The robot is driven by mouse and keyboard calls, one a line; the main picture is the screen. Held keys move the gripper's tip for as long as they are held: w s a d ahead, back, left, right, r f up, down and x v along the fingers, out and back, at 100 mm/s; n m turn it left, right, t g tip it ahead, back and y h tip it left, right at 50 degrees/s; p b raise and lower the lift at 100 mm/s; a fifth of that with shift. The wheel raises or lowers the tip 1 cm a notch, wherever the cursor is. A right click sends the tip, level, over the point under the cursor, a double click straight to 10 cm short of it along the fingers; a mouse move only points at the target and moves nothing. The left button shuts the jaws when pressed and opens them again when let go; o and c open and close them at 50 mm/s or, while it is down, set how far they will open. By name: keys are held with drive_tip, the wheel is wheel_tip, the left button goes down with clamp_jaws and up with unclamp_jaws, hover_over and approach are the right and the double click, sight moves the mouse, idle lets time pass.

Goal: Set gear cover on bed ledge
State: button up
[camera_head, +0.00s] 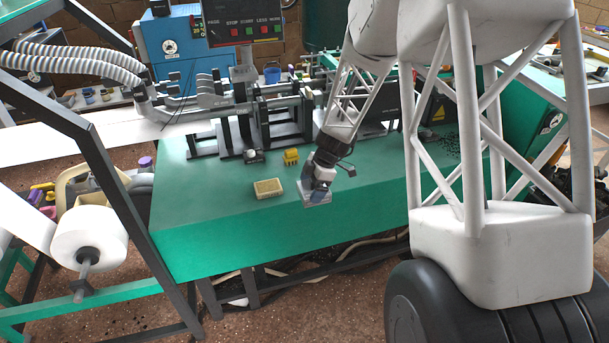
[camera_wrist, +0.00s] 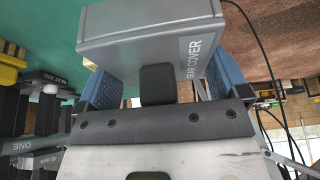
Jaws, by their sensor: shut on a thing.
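The gear cover (camera_wrist: 150,42) is a grey box with "GEAR COVER" printed on its side in the wrist view. My gripper (camera_wrist: 160,84) is shut on it, with a blue finger pad on each side. In the head view my gripper (camera_head: 321,178) holds the grey cover (camera_head: 317,197) low over the front part of the green bed ledge (camera_head: 225,210). I cannot tell whether the cover's underside touches the green surface. My fingers hide part of the cover.
A pale yellow block (camera_head: 267,188) lies on the green top left of my gripper, and a small yellow part (camera_head: 291,156) stands behind it. Machine shafts and brackets (camera_head: 250,120) line the back. The green top at front left is clear.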

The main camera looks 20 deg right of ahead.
drive_tip(key=shift+w+d+f, duration=0.15)
drive_tip(key=shift+w+d, duration=0.05)
drive_tip(key=shift+w, duration=1.65)
drive_tip(key=shift+w+d+f, duration=0.2)
drive_tip(key=shift+w, duration=1.65)
drive_tip(key=shift+w+d+f, duration=0.15)
drive_tip(key=shift+w+d, duration=0.05)
drive_tip(key=shift+w, duration=1.65)
drive_tip(key=shift+f, duration=1.8)
drive_tip(key=shift+f, duration=0.1)
drive_tip(key=o, duration=0.7)
drive_tip(key=v, duration=1.2)
